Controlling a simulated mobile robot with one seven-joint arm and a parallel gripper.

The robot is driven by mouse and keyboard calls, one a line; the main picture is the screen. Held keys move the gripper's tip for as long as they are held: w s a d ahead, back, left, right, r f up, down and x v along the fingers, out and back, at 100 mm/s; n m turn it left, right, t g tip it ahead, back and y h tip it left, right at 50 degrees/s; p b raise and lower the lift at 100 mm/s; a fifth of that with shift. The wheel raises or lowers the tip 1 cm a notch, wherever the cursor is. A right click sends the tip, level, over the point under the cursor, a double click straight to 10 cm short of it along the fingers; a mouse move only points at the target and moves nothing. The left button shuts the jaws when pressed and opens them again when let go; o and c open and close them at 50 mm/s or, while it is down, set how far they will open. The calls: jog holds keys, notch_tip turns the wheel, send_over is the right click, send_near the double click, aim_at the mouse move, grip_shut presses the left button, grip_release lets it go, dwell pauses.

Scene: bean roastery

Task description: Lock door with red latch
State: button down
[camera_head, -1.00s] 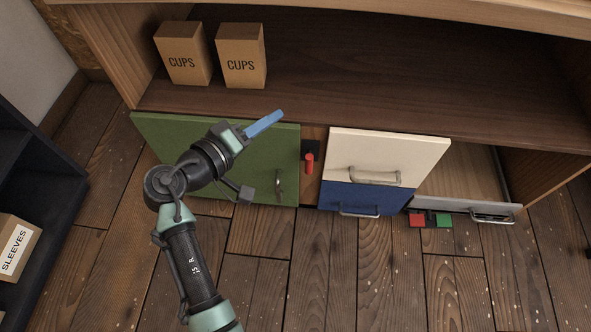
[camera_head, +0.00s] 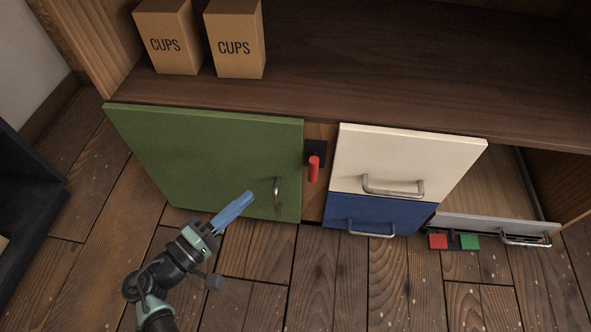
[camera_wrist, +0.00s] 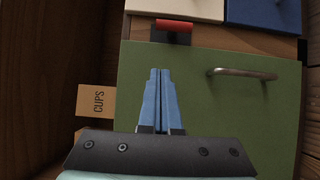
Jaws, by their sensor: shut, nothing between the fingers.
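The green door (camera_head: 205,150) is closed flush with the cabinet front, as far as I can tell. Its metal handle (camera_head: 276,192) is near its right edge; in the wrist view the handle (camera_wrist: 245,73) lies right of my fingers. The red latch (camera_head: 314,169) sits on a black plate on the wooden strip right of the door and points down in the head view. In the wrist view the red latch (camera_wrist: 173,25) is above my fingertips. My gripper (camera_head: 247,195) has blue fingers, shut and empty, in front of the door's lower part, left of the handle.
A cream drawer (camera_head: 405,160) and a blue drawer (camera_head: 375,212) are right of the latch. CUPS boxes (camera_head: 235,40) stand on the shelf above. Floor in front is clear.

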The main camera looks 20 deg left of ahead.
jog(key=b, duration=0.5)
send_near(314, 162)
jog(key=w+a+f, duration=0.2)
jog(key=w+a, duration=0.2)
jog(key=w, duration=0.2)
jog(key=shift+w+d+r+b, duration=0.1)
jog(key=shift+w+d+b, duration=0.15)
jog(key=shift+d, duration=0.75)
jog(key=shift+w+d+r+b, duration=0.1)
jog(key=shift+w+d, duration=0.2)
jog(key=shift+d, duration=0.7)
